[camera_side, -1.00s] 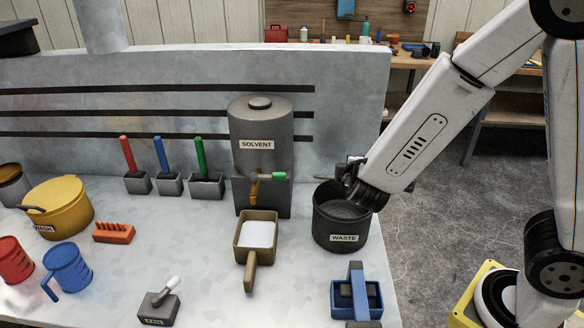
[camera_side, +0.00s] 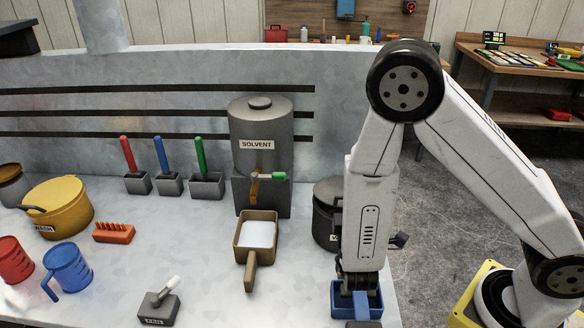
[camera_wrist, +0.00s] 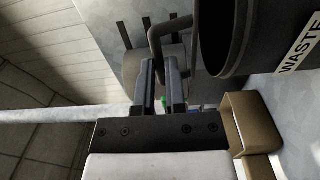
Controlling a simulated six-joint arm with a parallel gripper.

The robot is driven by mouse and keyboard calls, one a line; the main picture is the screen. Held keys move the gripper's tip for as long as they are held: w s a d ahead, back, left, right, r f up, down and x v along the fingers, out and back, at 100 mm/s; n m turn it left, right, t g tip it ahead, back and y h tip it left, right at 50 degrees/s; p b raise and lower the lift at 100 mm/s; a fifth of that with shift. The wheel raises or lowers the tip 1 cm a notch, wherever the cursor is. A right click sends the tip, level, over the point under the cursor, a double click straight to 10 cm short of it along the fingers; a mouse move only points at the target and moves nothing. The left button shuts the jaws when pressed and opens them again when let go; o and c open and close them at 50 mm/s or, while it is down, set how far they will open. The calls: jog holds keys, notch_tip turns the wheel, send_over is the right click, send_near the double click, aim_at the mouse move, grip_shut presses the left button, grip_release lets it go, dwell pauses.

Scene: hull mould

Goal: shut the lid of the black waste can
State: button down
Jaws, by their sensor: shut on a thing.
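The black waste can (camera_side: 325,220) stands right of the solvent tank in the side view, its right half hidden behind my arm. In the wrist view the can (camera_wrist: 292,35) is close by at the upper right, its label turned on its side. A dark bent handle (camera_wrist: 155,36) shows beside the can's rim. My gripper (camera_wrist: 163,70) is shut on this handle, though the contact is partly hidden. In the side view my gripper is mostly hidden by my arm. I cannot tell clearly how the lid sits on the rim.
A blue tray (camera_side: 340,305) stands in front of the can, partly covered by my arm. A tan scoop (camera_side: 240,240) with white contents lies to the left, below the solvent tank (camera_side: 260,130). Brushes and pots stand farther left.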

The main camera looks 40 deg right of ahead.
jog(key=shift+s+a+f, duration=0.1)
jog(key=shift+s+f, duration=0.05)
jog(key=shift+f, duration=0.75)
jog(key=shift+s+a+f, duration=0.1)
jog(key=shift+s+f, duration=0.05)
jog(key=shift+f, duration=0.9)
jog(key=c, duration=0.7)
grip_release()
jog(key=shift+a, duration=0.1)
jog(key=shift+v, duration=3.85)
jog(key=shift+f, duration=0.1)
